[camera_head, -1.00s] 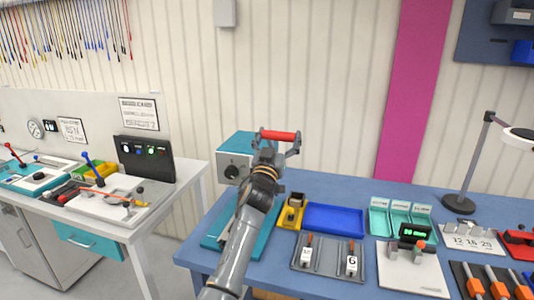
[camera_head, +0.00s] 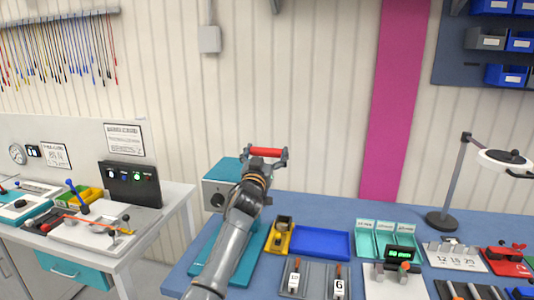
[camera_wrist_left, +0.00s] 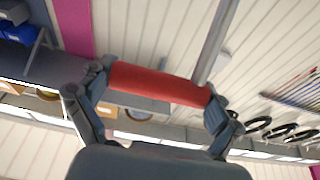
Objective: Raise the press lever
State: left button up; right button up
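The press is a teal and grey box (camera_head: 222,188) at the left end of the blue table. Its lever has a red bar handle (camera_head: 267,152), raised above the box. My left gripper (camera_head: 267,155) holds this handle, with one finger at each end of it. In the left wrist view the red handle (camera_wrist_left: 160,84) fills the space between the two fingers (camera_wrist_left: 158,92), and the grey lever rod (camera_wrist_left: 214,42) runs up from its right end. My left arm hides part of the press. My right gripper is not in view.
A lamp (camera_head: 443,219) stands farther right. A white bench (camera_head: 176,200) stands left across a gap. The space above the press is free.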

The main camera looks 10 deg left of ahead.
pick_arm(q)
jog(key=shift+s+r, duration=0.1)
jog(key=shift+s, duration=0.15)
jog(key=shift+s+f, duration=0.35)
jog(key=shift+f, duration=0.05)
jog(key=v, duration=1.1)
jog(key=shift+r, duration=0.3)
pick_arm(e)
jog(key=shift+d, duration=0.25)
pick_arm(q)
jog(key=shift+s, duration=0.1)
